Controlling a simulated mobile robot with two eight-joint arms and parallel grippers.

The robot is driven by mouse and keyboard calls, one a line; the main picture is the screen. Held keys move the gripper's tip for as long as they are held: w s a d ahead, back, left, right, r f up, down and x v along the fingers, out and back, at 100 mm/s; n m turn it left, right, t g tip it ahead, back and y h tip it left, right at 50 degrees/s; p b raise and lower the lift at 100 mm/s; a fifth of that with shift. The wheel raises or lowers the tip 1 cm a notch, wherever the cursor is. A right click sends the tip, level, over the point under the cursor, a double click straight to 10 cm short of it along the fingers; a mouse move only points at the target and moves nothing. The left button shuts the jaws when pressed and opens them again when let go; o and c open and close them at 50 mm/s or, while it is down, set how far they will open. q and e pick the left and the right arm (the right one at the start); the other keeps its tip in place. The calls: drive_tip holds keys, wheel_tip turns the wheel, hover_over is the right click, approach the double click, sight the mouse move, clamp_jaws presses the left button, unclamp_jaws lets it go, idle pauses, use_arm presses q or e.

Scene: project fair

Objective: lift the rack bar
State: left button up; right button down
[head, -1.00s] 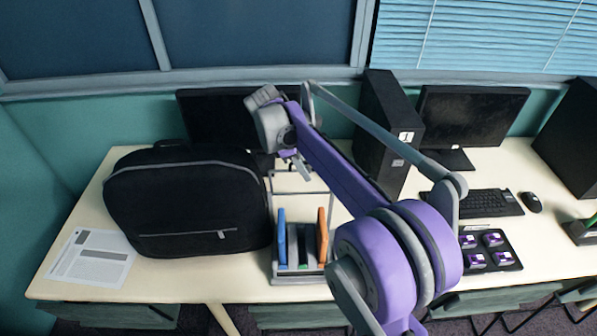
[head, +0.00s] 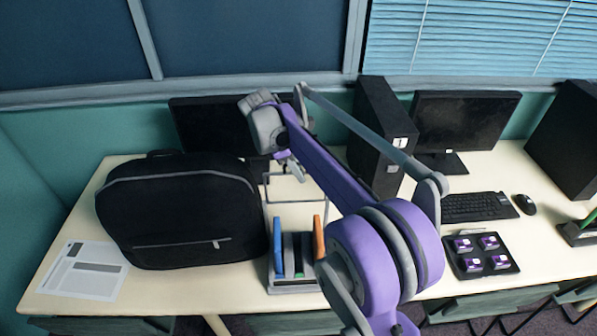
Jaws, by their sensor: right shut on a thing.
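The rack (head: 293,287) stands near the front edge of the desk, just right of the black bag. It has a grey base holding a blue flat item (head: 278,247) and an orange one (head: 318,238), with darker ones between. Its thin grey rack bar (head: 267,186) rises above them as a wire frame. My right gripper (head: 297,171) reaches over from the right, points down and is shut at the bar's upper part. The exact contact is small and partly hidden by my arm. My left gripper is not in view.
A bulky black bag (head: 182,215) stands close on the left of the rack. Behind are a monitor (head: 205,125) and a black computer tower (head: 378,135). A keyboard (head: 475,206) and a tray of purple pieces (head: 458,273) lie right. A paper sheet (head: 83,270) lies left.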

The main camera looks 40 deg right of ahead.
drive_tip(key=c, duration=0.9)
unclamp_jaws()
drive_tip(key=v, duration=1.1)
drive_tip(key=shift+d+p, duration=0.1)
drive_tip(key=shift+p, duration=0.3)
drive_tip(key=shift+s, duration=0.1)
drive_tip(key=s+a+f+m+t+y, duration=0.1)
drive_tip(key=s+a+f+m+t, duration=0.1)
drive_tip(key=s+a+f+m, duration=0.2)
drive_tip(key=s+a+f+m+t+y, duration=0.1)
drive_tip(key=s+a+f+m+t, duration=0.2)
drive_tip(key=s+a+f, duration=0.2)
drive_tip(key=s+a+f+m+t+y, duration=0.2)
drive_tip(key=s+a+f+m, duration=0.2)
drive_tip(key=s+f, duration=0.5)
drive_tip(key=shift+s+a+f+m+t, duration=0.1)
drive_tip(key=shift+s+a+m+t, duration=0.15)
drive_tip(key=shift+s, duration=0.65)
drive_tip(key=shift+s+a+m+t, duration=0.15)
drive_tip(key=shift+s+a, duration=0.25)
drive_tip(key=shift+s, duration=0.55)
